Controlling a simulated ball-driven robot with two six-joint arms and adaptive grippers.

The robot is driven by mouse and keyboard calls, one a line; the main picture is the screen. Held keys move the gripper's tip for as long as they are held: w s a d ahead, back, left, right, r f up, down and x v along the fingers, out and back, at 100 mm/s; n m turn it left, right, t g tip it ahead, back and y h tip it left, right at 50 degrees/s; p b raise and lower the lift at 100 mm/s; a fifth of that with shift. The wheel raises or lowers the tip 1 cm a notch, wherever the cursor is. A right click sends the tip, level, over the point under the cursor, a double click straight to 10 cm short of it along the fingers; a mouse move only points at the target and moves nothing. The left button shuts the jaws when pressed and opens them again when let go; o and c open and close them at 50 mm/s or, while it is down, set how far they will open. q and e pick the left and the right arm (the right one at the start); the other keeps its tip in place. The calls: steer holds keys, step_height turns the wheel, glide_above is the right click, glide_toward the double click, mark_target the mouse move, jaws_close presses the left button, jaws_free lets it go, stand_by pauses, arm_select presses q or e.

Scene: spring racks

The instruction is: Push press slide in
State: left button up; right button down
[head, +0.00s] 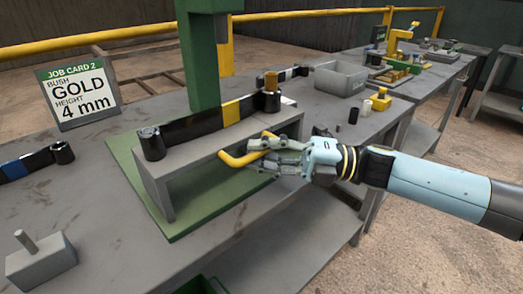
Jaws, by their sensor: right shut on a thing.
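The press slide (180,171) is a grey bridge-shaped carrier on a green base plate (213,208). A yellow bent handle (234,159) sticks out from its front. My right gripper (262,155) reaches in from the right and is shut on this handle, hiding part of it. A black leaf spring with a yellow band (203,124) lies along the slide. It has a dark bush (151,143) at its left end and a gold-topped bush (271,83) at its right end. The green press column (202,55) stands behind the slide. My left gripper is not in view.
A job card (78,90) reads "GOLD" and "4 mm". A blue-banded spring (32,159) lies at left, near a grey block with a peg (41,262). A grey bin (341,78) and small bushes stand right of the slide. The bench's front left is mostly clear.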

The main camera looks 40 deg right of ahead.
steer(key=shift+w, duration=0.1)
stand_by(0.3)
steer(key=shift+w, duration=0.2)
steer(key=w+b, duration=0.2)
steer(key=w, duration=0.3)
steer(key=w+a+b, duration=0.1)
steer(key=w+b, duration=0.2)
steer(key=w, duration=0.2)
steer(key=w+b, duration=0.3)
steer(key=w, duration=0.2)
steer(key=shift+w+a, duration=0.15)
steer(key=shift+w, duration=0.05)
steer(key=shift+w+r+b, duration=0.1)
steer(key=shift+w+b, duration=0.4)
steer(key=shift+w, duration=0.1)
steer(key=shift+r, duration=0.2)
steer(key=c, duration=1.3)
jaws_free()
steer(key=shift+w, duration=0.2)
steer(key=shift+c, duration=0.2)
steer(key=shift+s+f, duration=0.1)
steer(key=shift+f, duration=0.1)
